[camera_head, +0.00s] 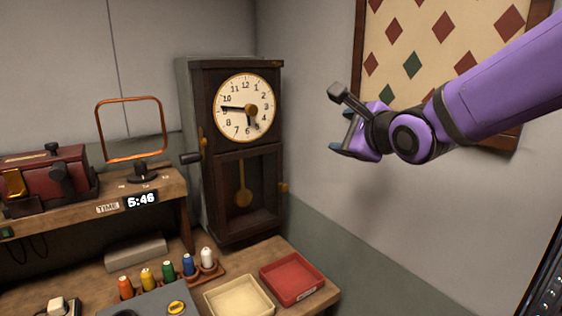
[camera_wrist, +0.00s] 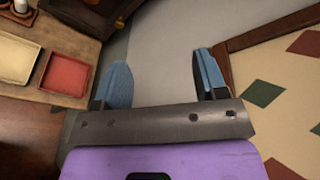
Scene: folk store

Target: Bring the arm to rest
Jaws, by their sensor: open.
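My purple arm reaches in from the right in the head view. My gripper (camera_head: 338,146) is raised in the air in front of the grey wall, right of the clock and left of the framed diamond-pattern panel. In the wrist view my gripper (camera_wrist: 158,88) shows its two blue-padded fingers wide apart. Only bare grey wall shows between them, and nothing is held.
A dark wooden clock (camera_head: 246,108) stands at the back. A wooden bench (camera_head: 262,256) bears a red tray (camera_head: 292,292), a cream tray (camera_head: 240,312) and several thread spools. A framed panel (camera_head: 400,50) hangs behind my arm. Open air lies below my gripper.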

